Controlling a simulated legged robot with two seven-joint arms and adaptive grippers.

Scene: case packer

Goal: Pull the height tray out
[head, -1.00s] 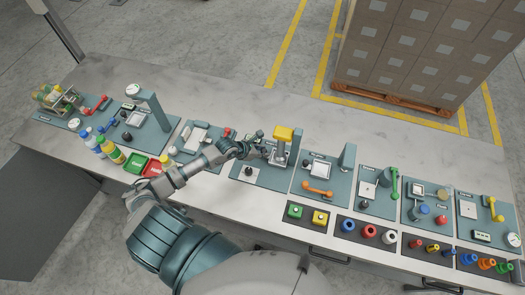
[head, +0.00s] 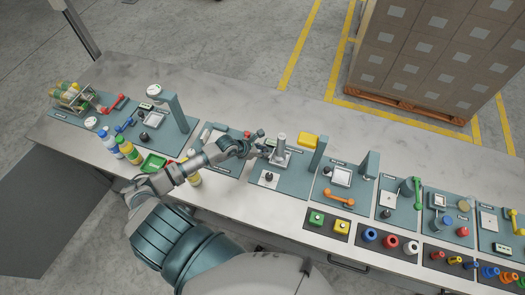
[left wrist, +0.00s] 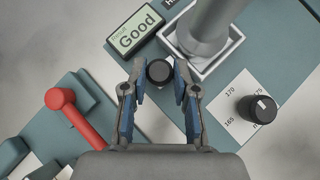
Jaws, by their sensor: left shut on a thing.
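My left gripper (head: 256,145) reaches in from the left to the station with the yellow head (head: 307,141). In the left wrist view the gripper (left wrist: 159,76) is shut on a round black knob (left wrist: 159,69). The knob is next to the pale square tray (left wrist: 203,72), which carries a grey cylinder (left wrist: 208,28). In the head view the tray (head: 284,160) and upright cylinder (head: 281,144) are left of the yellow head, not under it. My fingers hide part of the tray's near side. My right gripper is not in view.
A "Good" display (left wrist: 137,28) sits close to the fingers. A black dial (left wrist: 258,108) is on the station's plate. A red handle (left wrist: 62,101) is on the station to the left. Bottles (head: 130,151) and a green bin (head: 153,163) stand further left.

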